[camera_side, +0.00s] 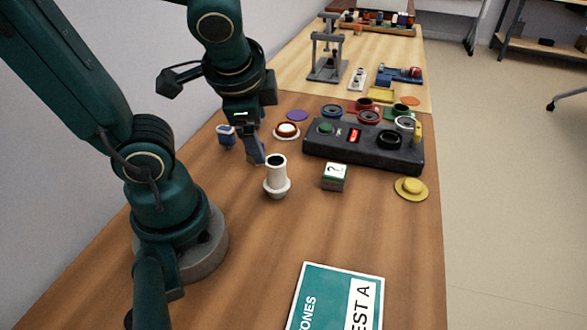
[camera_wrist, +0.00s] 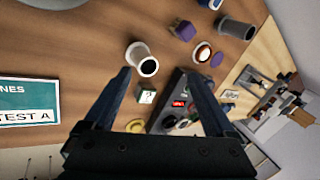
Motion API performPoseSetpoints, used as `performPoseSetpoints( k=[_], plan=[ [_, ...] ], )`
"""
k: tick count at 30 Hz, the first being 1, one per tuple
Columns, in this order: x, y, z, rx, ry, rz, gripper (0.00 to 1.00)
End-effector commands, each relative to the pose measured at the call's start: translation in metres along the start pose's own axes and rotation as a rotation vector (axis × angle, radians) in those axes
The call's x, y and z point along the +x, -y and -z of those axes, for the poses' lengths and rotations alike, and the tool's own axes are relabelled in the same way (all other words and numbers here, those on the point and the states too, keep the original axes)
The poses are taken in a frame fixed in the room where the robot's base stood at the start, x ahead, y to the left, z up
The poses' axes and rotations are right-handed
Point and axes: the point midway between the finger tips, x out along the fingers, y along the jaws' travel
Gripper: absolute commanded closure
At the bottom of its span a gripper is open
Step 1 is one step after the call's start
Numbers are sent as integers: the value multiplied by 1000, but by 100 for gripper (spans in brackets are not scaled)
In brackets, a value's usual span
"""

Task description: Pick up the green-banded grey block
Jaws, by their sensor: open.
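The green-banded grey block (camera_side: 335,177) stands on the wooden table, with a white top marked "?" and a green band around it. In the side view it is right of the white cup and in front of the black control box. My gripper (camera_side: 255,152) is open and empty, to the left of the block and behind the cup in the side view. Its fingers (camera_wrist: 160,75) are spread wide in the wrist view. Nothing covers the block.
The white cup (camera_side: 277,180) stands close left of the block. The black control box (camera_side: 363,145) is behind it, a yellow disc (camera_side: 411,188) to its right.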

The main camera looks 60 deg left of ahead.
Motion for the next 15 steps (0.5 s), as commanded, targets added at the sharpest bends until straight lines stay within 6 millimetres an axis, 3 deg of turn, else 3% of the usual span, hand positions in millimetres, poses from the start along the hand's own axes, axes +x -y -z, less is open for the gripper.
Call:
performPoseSetpoints(
  k=[8,15],
  plan=[
    [32,27,19,560,224,217,10],
    [56,28,62,1021,335,413,10]
  ],
)
